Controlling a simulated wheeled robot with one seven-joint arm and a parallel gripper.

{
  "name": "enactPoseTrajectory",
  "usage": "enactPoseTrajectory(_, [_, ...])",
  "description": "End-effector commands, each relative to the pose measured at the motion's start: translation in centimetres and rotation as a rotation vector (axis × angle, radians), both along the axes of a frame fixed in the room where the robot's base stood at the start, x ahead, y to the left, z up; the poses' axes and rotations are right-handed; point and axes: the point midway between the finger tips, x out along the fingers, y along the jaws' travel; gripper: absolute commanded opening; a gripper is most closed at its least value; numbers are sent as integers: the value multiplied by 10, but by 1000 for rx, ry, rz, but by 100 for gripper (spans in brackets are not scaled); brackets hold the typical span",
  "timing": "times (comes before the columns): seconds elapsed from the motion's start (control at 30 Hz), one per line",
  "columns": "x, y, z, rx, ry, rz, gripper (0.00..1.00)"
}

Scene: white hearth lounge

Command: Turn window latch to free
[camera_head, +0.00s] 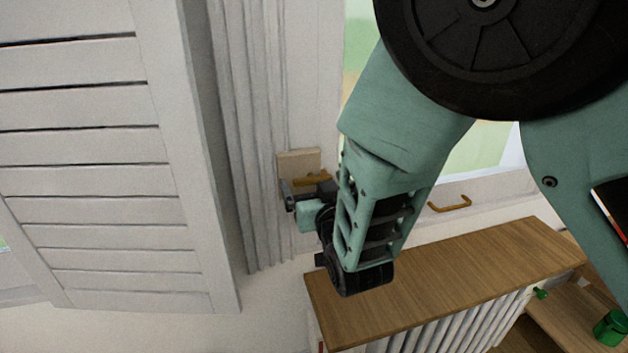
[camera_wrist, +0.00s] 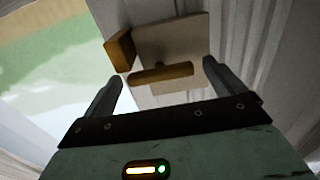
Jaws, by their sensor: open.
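The window latch is a brass bar handle (camera_wrist: 160,73) on a pale square plate (camera_wrist: 172,45) fixed to the window frame. In the wrist view the bar lies roughly crosswise in the picture, between the fingers and just beyond the tips. A brass block (camera_wrist: 120,50) sits at the plate's left side. My gripper (camera_wrist: 163,85) is open, with one finger to each side of the bar and no clear contact. In the head view the plate (camera_head: 298,162) and brass bar (camera_head: 312,179) show just above my gripper (camera_head: 290,193), partly hidden by my wrist.
A white louvred shutter (camera_head: 110,150) stands at left beside a grey-white curtain (camera_head: 245,130). A wooden shelf (camera_head: 450,270) over a white radiator (camera_head: 440,335) lies below my arm. A brass handle (camera_head: 450,204) is on the sill at right. A green cup (camera_head: 611,328) stands lower right.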

Motion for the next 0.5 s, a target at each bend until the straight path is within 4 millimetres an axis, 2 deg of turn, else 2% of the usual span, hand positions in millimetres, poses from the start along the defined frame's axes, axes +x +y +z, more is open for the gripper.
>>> enactPoseTrajectory(0.07, [0, 0, 0, 0, 0, 0, 95])
enactPoseTrajectory(0.1, [0, 0, 0, 0, 0, 0, 89])
enactPoseTrajectory(0.23, [0, 0, 0, 0, 0, 0, 53])
enactPoseTrajectory(0.27, [0, 0, 0, 0, 0, 0, 50])
enactPoseTrajectory(0.5, [0, 0, 0, -10, -3, 0, 50])
